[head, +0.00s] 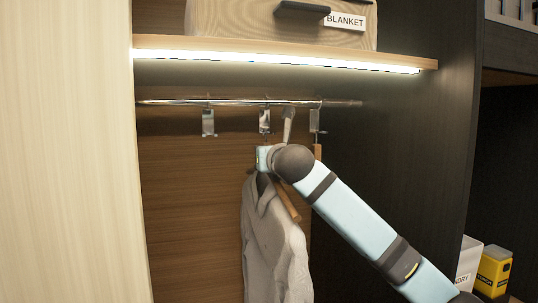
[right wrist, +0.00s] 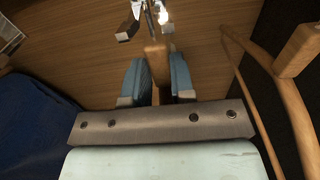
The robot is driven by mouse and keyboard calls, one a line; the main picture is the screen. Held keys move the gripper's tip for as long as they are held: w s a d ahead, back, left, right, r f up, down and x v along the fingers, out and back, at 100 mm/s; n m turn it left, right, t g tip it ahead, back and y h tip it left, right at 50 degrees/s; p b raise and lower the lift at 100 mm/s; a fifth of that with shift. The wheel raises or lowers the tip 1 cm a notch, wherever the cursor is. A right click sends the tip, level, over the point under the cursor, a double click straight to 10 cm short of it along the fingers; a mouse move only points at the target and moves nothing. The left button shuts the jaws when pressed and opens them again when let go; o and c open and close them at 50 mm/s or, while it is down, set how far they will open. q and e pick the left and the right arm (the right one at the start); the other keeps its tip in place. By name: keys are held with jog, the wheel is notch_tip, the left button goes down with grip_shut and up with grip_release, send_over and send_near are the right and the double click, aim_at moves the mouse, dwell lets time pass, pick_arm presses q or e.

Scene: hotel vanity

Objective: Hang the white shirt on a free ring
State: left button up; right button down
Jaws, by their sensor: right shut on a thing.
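The white shirt (head: 272,240) hangs on a wooden hanger below the chrome rod (head: 240,102), greyish in the shade. My right gripper (right wrist: 155,72) is shut on the hanger's wooden neck (right wrist: 157,60), with a blue finger on each side. In the head view the right gripper (head: 264,158) is just below the middle ring (head: 265,121). Metal fittings (right wrist: 160,14) are close beyond the neck in the right wrist view; I cannot tell whether the hook is in one. The left ring (head: 208,122) is empty. The right ring (head: 317,121) has a wooden hanger piece (head: 318,152) below it. My left gripper is out of view.
A lit shelf (head: 280,57) with a box labelled BLANKET (head: 240,22) is above the rod. Pale and dark panels flank the closet. Wooden bars (right wrist: 292,100) are close on the right in the wrist view, and dark blue cloth (right wrist: 35,125) is at left. A yellow box (head: 493,272) stands lower right.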

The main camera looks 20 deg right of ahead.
jog(key=shift+f, duration=0.35)
dwell(0.6)
jog(key=c, duration=0.9)
grip_release()
jog(key=shift+f, duration=0.1)
